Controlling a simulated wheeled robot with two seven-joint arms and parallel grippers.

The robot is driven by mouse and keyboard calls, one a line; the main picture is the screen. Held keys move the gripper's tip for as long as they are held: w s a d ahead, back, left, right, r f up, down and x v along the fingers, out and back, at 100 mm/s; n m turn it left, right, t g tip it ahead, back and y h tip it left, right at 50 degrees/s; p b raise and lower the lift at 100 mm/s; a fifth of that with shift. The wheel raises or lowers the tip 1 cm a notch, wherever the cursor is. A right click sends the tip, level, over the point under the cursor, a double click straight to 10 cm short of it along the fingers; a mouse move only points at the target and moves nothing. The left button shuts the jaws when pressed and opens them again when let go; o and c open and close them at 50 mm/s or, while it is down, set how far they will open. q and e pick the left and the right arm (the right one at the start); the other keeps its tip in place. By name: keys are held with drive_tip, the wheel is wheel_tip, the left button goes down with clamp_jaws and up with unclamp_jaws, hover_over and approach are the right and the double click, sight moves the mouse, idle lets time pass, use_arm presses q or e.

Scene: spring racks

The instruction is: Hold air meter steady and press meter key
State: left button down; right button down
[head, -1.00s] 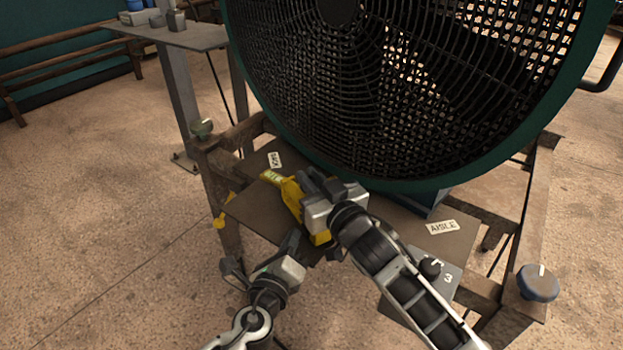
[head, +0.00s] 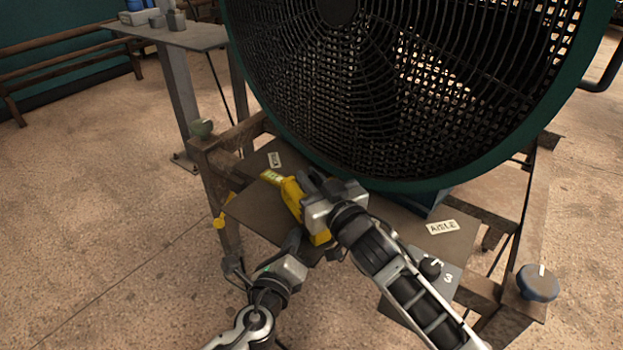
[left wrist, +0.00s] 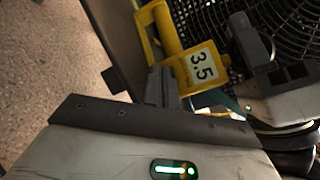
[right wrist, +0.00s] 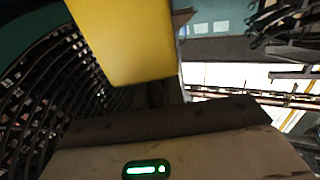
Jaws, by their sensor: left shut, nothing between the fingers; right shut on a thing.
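The yellow air meter (head: 292,196) stands at the shelf below the big fan. My right gripper (head: 312,188) is shut on the air meter; the meter's yellow body also fills the upper left of the right wrist view (right wrist: 120,40). My left gripper (head: 295,238) is shut and empty, just below and left of the meter's lower end. In the left wrist view its closed fingertips (left wrist: 162,84) are close to the meter's body; I cannot tell whether they touch. I cannot make out the meter key.
The fan (head: 400,90) with its dark grille and green rim stands right behind the meter. A label "AISLE" (head: 442,227) lies on the shelf. A knob panel (head: 440,275) and a blue knob (head: 538,282) are at the right.

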use_arm(q)
drive_tip(key=shift+s+a, duration=0.1)
drive_tip(key=shift+a, duration=0.1)
drive_tip(key=s+a, duration=0.3)
drive_tip(key=a, duration=0.2)
drive_tip(key=shift+a, duration=0.15)
idle(0.3)
idle(0.4)
use_arm(e)
drive_tip(key=c, duration=1.4)
unclamp_jaws()
